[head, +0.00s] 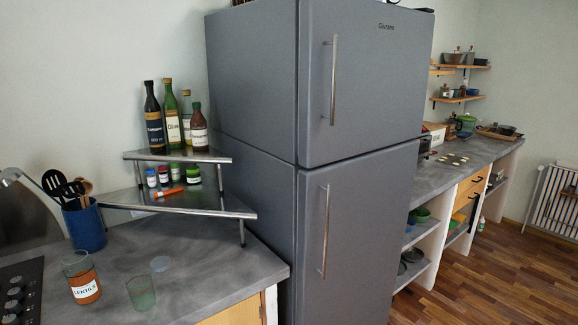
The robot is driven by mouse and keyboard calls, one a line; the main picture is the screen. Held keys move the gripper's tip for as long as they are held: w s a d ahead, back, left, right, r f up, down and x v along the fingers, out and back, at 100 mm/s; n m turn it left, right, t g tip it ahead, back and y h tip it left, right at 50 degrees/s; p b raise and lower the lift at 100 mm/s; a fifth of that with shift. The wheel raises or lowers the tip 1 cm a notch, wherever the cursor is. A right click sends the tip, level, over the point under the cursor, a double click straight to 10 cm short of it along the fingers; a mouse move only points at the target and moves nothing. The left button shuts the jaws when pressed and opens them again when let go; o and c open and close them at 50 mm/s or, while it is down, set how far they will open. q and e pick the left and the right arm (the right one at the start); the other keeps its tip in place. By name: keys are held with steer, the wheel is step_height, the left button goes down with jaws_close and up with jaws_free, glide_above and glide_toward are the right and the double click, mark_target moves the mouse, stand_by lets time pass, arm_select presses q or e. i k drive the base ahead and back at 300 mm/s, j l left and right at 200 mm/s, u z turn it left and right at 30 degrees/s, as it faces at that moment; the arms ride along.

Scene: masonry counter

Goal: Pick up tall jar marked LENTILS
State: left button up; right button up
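The tall jar marked LENTILS (85,288) stands upright on the grey counter at the lower left in the head view. It has a white label, orange-brown contents and a clear upper part. Neither of my grippers shows in this view.
A two-tier metal rack (190,205) holds bottles and small jars. A grey fridge (260,130) stands right.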

mark_target(78, 270)
steer(key=j+u, duration=0.1)
steer(key=u, duration=1.35)
